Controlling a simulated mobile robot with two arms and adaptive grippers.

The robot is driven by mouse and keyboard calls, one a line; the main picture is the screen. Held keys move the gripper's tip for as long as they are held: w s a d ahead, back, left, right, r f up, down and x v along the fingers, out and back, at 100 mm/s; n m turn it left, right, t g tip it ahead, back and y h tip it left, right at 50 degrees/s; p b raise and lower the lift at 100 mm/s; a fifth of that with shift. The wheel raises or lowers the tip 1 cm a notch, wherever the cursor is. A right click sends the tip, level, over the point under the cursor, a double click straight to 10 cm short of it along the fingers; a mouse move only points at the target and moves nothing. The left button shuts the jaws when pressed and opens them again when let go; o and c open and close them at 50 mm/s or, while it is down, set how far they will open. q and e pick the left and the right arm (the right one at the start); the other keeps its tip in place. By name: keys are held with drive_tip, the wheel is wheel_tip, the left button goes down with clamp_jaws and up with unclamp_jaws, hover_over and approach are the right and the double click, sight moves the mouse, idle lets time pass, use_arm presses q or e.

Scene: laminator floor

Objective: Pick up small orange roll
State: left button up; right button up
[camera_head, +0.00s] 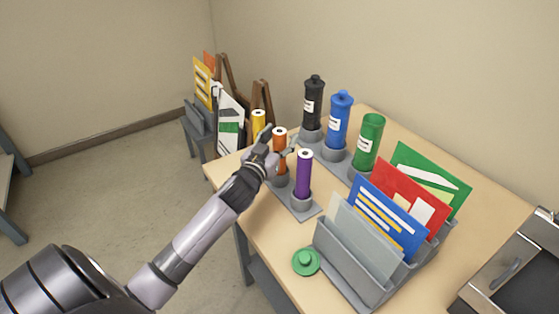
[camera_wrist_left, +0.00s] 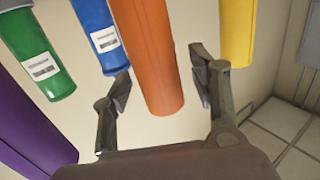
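The small orange roll (camera_head: 280,137) stands upright on a grey holder on the table, between a yellow roll (camera_head: 258,122) and a purple roll (camera_head: 304,175). My left gripper (camera_head: 279,145) is at the orange roll and partly covers it. In the left wrist view, the orange roll (camera_wrist_left: 152,60) is between the two spread fingers of the left gripper (camera_wrist_left: 160,90). A gap shows on each side, so the fingers look open around it and not closed on it. My right gripper is not in view.
Black (camera_head: 313,100), blue (camera_head: 338,122) and green (camera_head: 369,140) bottles stand behind on grey holders. A rack of coloured folders (camera_head: 345,262) and a green lid (camera_head: 306,261) are at the front right. The yellow and purple rolls stand close beside the gripper.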

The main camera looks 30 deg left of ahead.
use_arm(q)
clamp_jaws()
idle(0.5)
